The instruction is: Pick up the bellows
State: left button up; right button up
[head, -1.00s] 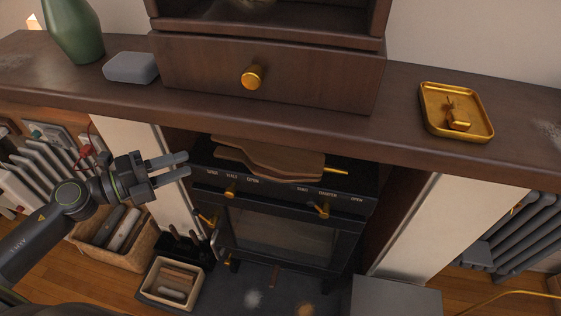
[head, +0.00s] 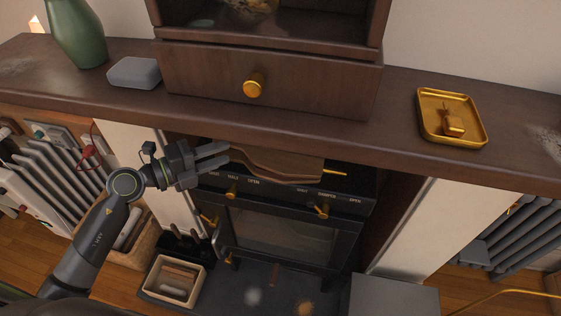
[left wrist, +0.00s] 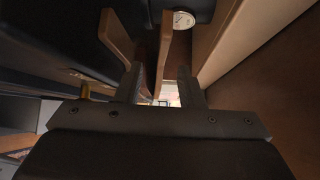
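The bellows (head: 275,163) lies on top of the black stove under the mantel shelf. It has brown wooden boards and a brass nozzle pointing right. My left gripper (head: 226,157) is open at the left, handle end of the bellows. In the left wrist view, the bellows' two wooden handles (left wrist: 165,45) reach toward my open left gripper (left wrist: 162,88). One handle lines up with the gap between the fingers; the other is by the left finger. I cannot tell whether they touch. My right gripper is not in view.
The mantel shelf (head: 300,133) hangs low over the stove (head: 280,235). A grey block (head: 134,73), a green vase (head: 76,32) and a brass tray (head: 434,131) stand on it. A pale fireplace side (head: 150,165) is left of the stove. A small box (head: 154,285) sits on the floor.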

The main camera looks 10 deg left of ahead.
aim_at(236, 146)
pick_arm(q)
jog(key=x, duration=0.5)
jog(key=shift+r+p, duration=0.15)
jog(key=shift+p, duration=0.2)
jog(key=shift+a, duration=0.1)
grip_shut()
